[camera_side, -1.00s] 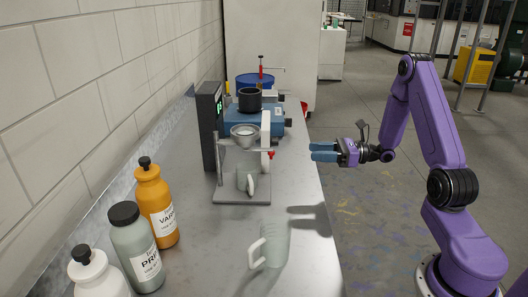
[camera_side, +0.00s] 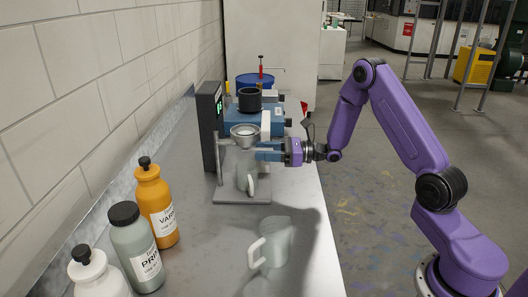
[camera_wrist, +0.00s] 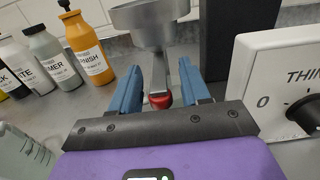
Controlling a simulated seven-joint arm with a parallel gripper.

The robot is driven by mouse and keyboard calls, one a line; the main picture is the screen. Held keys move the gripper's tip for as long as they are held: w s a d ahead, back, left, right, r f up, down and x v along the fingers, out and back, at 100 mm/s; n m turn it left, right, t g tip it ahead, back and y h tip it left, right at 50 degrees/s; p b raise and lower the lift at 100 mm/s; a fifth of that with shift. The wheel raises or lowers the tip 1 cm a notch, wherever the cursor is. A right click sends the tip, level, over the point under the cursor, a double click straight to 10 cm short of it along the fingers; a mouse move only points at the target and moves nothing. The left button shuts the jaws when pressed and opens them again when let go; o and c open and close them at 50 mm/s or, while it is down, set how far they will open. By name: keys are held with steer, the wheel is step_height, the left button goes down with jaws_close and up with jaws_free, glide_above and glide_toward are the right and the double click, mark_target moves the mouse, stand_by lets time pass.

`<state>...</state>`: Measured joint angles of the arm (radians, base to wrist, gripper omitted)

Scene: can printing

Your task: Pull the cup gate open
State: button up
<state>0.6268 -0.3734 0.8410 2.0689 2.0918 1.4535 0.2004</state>
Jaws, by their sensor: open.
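The metal funnel-shaped cup (camera_side: 244,131) is held on the dark stand with a green display (camera_side: 209,125). In the wrist view the cup (camera_wrist: 150,20) is at the top, with a short lever below it ending in a red knob (camera_wrist: 160,100). My gripper (camera_wrist: 160,85) is open, with one blue finger on each side of the knob. A gap shows between knob and fingers; I see no clear contact. In the side view my gripper (camera_side: 262,151) is level with the cup's underside and hides the knob.
Another clear mug (camera_side: 272,242) stands on the bench nearer the side camera. Orange (camera_side: 155,205), grey (camera_side: 136,248) and white bottles line the wall side. A white panel with a dial (camera_wrist: 290,90) is close on the right in the wrist view. Blue equipment (camera_side: 270,122) stands behind the cup.

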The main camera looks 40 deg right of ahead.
steer(key=shift+w+a, duration=0.15)
steer(key=shift+a, duration=0.05)
jaws_close()
steer(key=shift+v, duration=1.4)
jaws_free()
